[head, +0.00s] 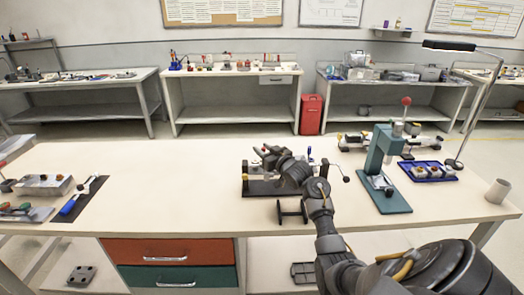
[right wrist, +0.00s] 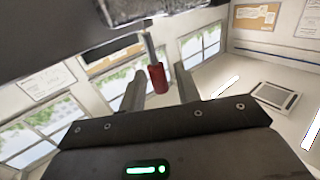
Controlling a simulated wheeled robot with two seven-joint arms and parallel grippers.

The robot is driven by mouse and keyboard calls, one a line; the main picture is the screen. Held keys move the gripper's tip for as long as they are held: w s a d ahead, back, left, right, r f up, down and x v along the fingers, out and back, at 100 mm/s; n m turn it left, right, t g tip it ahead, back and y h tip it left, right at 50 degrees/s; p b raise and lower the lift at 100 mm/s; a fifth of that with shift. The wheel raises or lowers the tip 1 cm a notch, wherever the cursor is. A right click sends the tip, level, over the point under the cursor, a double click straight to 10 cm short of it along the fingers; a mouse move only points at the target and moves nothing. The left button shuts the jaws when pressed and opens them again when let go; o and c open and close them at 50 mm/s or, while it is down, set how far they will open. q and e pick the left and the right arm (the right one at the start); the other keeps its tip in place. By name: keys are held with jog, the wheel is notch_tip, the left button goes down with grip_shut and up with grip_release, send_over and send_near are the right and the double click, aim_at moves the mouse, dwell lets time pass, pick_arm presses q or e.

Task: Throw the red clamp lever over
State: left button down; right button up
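The red clamp lever's grip (right wrist: 157,79) hangs on a thin metal rod in the right wrist view. It shows between the two fingers of my right gripper (right wrist: 159,88), with a visible gap on each side. The fingers are open and I see no contact. In the head view my right gripper (head: 275,160) is over the dark clamp fixture (head: 262,188) on the bench and hides much of it. The lever cannot be made out clearly there. My left gripper is not in view.
A dark mat (head: 84,200) with a blue-handled tool lies at left. The bench (head: 170,185) between is clear.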

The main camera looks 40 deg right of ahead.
grip_shut()
jog(key=shift+a, duration=0.25)
jog(key=shift+d, duration=0.15)
jog(key=shift+w+r+n+p, duration=0.15)
jog(key=shift+n+p, duration=0.15)
jog(key=shift+p, duration=0.35)
jog(key=n+g+p, duration=0.1)
jog(key=a+n+g+p, duration=0.1)
jog(key=p, duration=0.1)
jog(key=shift+w+a, duration=0.15)
jog(key=shift+w, duration=0.25)
jog(key=n+g+p, duration=0.1)
jog(key=w+a+f+n+g+h+p, duration=0.1)
jog(key=p, duration=0.1)
jog(key=shift+n, duration=0.3)
jog(key=shift+w+a+f+n+g+h+p, duration=0.15)
jog(key=shift+a+f+n+g+h+p, duration=0.15)
jog(key=shift+n+g, duration=0.25)
jog(key=shift+w+a+f+n+g+h+p, duration=0.15)
jog(key=shift+a+f+n+g+h+p, duration=0.1)
jog(key=shift+f+n+g+h, duration=0.25)
